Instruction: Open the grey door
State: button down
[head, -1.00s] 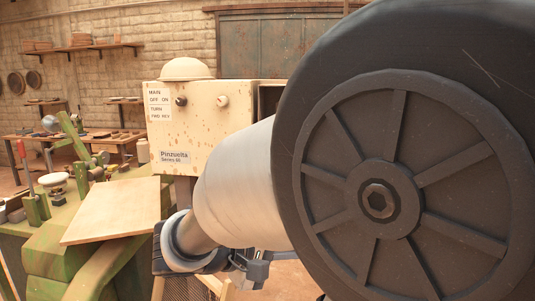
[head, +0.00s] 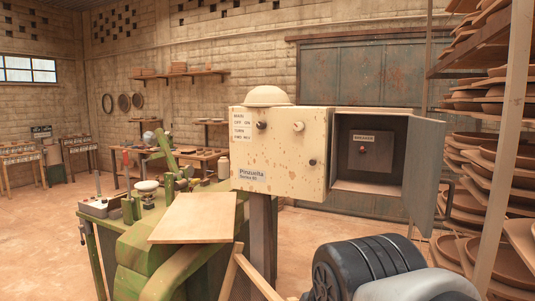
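The grey door (head: 426,178) belongs to the box on the right of the cream control cabinet (head: 282,155). My gripper is out of view; only thick dark and pale parts of my arm show at the bottom right, below the box and apart from the door.
A green machine (head: 150,255) with a wooden board (head: 195,218) stands left of the cabinet. A rack (head: 505,100) of clay dishes stands close on the right. A large grey-blue metal door (head: 312,75) is on the back wall.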

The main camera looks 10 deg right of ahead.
aim_at(425, 146)
jog(key=k+l+u, duration=0.2)
jog(key=k, duration=0.55)
jog(key=k+z, duration=0.15)
jog(key=z, duration=0.15)
jog(key=i+j+z, duration=0.1)
jog(key=z, duration=0.3)
jog(key=i+j+z, duration=0.25)
jog(key=z, duration=0.15)
jog(key=i+j+z, duration=0.2)
jog(key=z, duration=0.2)
